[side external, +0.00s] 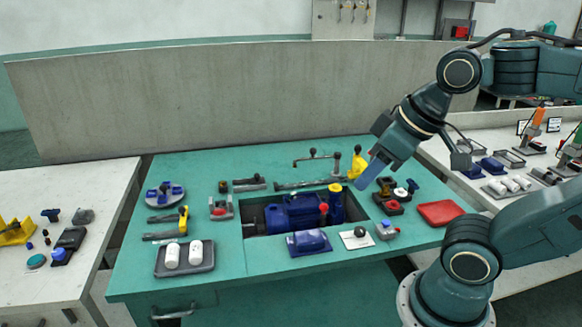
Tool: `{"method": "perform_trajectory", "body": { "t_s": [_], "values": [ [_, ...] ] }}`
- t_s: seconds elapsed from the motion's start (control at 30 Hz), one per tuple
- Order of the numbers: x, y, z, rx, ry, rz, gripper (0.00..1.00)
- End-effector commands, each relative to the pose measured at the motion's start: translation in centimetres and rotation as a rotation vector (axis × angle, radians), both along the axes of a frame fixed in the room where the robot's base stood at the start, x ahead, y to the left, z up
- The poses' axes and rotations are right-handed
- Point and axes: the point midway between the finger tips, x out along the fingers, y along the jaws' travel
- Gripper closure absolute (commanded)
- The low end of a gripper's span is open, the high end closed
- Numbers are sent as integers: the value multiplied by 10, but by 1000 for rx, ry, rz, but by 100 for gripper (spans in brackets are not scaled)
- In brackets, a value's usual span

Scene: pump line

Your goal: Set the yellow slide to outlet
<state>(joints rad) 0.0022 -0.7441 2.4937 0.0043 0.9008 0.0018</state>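A yellow piece (357,165) stands at the back right of the green table, near the right end of a long dark rail (308,183). Another yellow piece (183,219) stands upright at the right end of dark bars at the table's left. I cannot tell for sure which one is the yellow slide, and no outlet marking is readable. My gripper (371,173) points down and left, just right of the back yellow piece, and partly overlaps it in the picture. Whether they touch is unclear. Its finger gap is not visible.
A blue pump (297,213) sits in a recess in the green table (235,166). A red pad (440,212), knobs and small fixtures crowd the right side. A grey tray (205,265) with white cylinders lies front left. A grey wall (220,95) stands behind.

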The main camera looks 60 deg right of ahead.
Motion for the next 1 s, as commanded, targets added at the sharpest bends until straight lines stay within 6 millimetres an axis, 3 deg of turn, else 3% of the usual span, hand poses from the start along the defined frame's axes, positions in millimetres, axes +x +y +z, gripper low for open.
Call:
{"method": "perform_trajectory", "body": {
  "t_s": [0.1, 0.37, 0.7, 1.0],
  "values": [
    [7, -5, 5, 1, 5, -34, 52],
    [43, -33, 29, 4, 26, -207, 52],
    [107, -95, 60, 16, 54, -533, 52],
    [156, -157, 69, 29, 71, -821, 52]
  ]
}}
